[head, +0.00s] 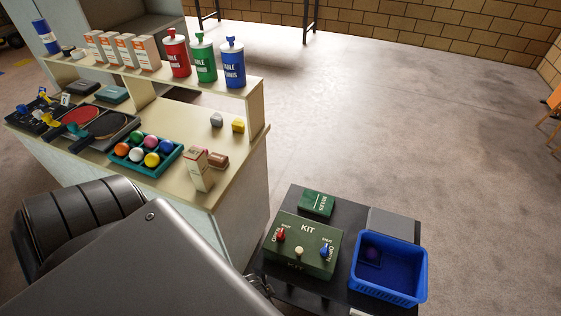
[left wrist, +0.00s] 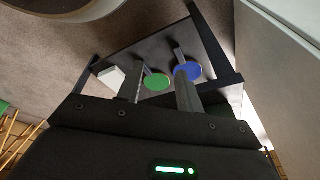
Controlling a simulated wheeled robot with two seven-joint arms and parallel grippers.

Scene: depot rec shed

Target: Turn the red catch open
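The green KIT box (head: 308,260) stands on a dark table at the lower right of the head view. The red catch (head: 281,235) is on its top at the left, with small lettering around it too fine to read surely. A blue catch (head: 325,250) is at the right of the same top, and a cream knob (head: 299,251) is between them at the front. My left arm fills the lower left of the head view. In the left wrist view my left gripper (left wrist: 162,88) is open, its two fingers apart, with nothing visible between them. My right gripper is in neither view.
A blue basket (head: 388,293) with a dark ball stands right of the box; a green RULES book (head: 317,202) lies behind it. A counter (head: 232,165) with balls, paddles and bottles is at the left. The left wrist view shows green (left wrist: 157,82) and blue discs (left wrist: 188,70).

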